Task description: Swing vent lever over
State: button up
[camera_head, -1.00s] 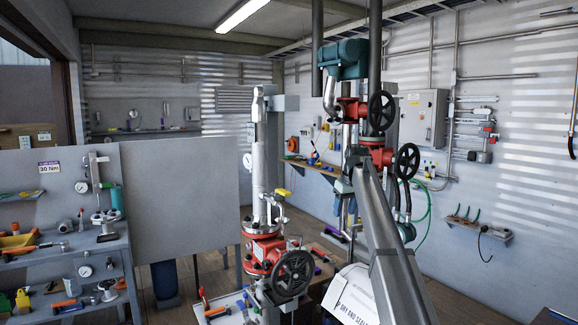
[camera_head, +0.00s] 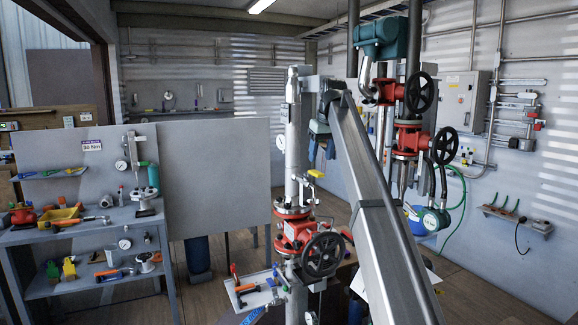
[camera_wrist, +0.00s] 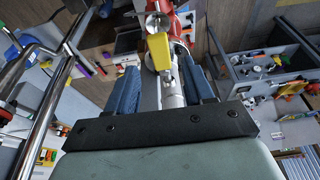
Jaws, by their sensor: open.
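The vent lever has a yellow handle (camera_head: 316,173) and sticks out to the right from the grey vertical pipe, above the red valve body (camera_head: 294,232). In the wrist view the yellow handle (camera_wrist: 160,52) lies near the fingertips, between the lines of the two blue fingers. My gripper (camera_head: 320,154) is just above the handle in the head view. In the wrist view my gripper (camera_wrist: 158,68) is open, with clear space on both sides of the handle. I cannot tell whether the handle is at the fingers' depth.
A black handwheel (camera_head: 323,254) is below the lever. A small tray (camera_head: 247,297) with tools sits at the lower left. A grey panel (camera_head: 217,178) stands to the left. More red valves with black handwheels (camera_head: 445,145) are to the right.

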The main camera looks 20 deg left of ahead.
aim_at(317, 172)
jog(key=shift+x, duration=3.15)
jog(key=shift+f, duration=0.15)
jog(key=shift+c, duration=0.5)
jog(key=c, duration=0.7)
